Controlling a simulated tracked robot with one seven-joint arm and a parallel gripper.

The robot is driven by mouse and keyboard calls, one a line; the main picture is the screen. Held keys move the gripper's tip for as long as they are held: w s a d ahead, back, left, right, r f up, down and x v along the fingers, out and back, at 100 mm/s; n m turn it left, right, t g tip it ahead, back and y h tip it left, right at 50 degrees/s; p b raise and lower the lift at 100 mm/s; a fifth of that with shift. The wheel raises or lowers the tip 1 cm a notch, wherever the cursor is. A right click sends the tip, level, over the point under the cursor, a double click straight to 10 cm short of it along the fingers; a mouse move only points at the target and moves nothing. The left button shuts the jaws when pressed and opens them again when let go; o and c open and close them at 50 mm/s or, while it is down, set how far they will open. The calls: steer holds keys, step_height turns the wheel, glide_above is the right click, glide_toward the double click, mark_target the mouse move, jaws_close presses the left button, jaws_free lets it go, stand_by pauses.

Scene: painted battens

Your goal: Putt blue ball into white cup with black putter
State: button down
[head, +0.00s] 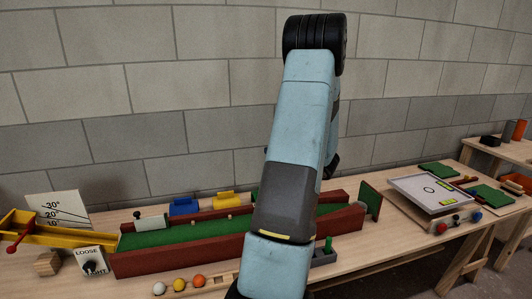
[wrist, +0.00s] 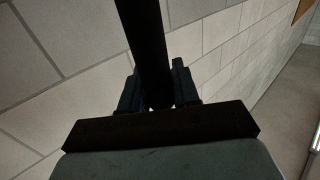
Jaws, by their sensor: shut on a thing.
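In the wrist view my gripper (wrist: 157,84) is shut on a long black bar (wrist: 146,35), which looks like the putter's shaft. The bar runs up out of the picture, so its head does not show. In the head view my arm rises through the middle and my gripper cannot be made out. A green lane (head: 160,238) with red-brown side walls lies on the table, partly hidden by my arm. A pale cylinder (head: 152,222) lies at its left end; I cannot tell whether it is the white cup. I cannot make out the blue ball for certain.
White (head: 159,288), yellow (head: 180,285) and orange (head: 199,281) balls sit in front of the lane. A framed white board (head: 428,192) lies right. A block wall (head: 150,90) stands behind.

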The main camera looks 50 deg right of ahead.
steer(key=s+d, duration=0.7)
steer(key=d, duration=0.5)
steer(key=s+d, duration=0.7)
steer(key=d, duration=0.5)
steer(key=shift+s+d+f, duration=0.15)
steer(key=shift+s+f, duration=0.05)
steer(key=shift+f, duration=0.05)
step_height(320, 180, up, 12)
stand_by(0.4)
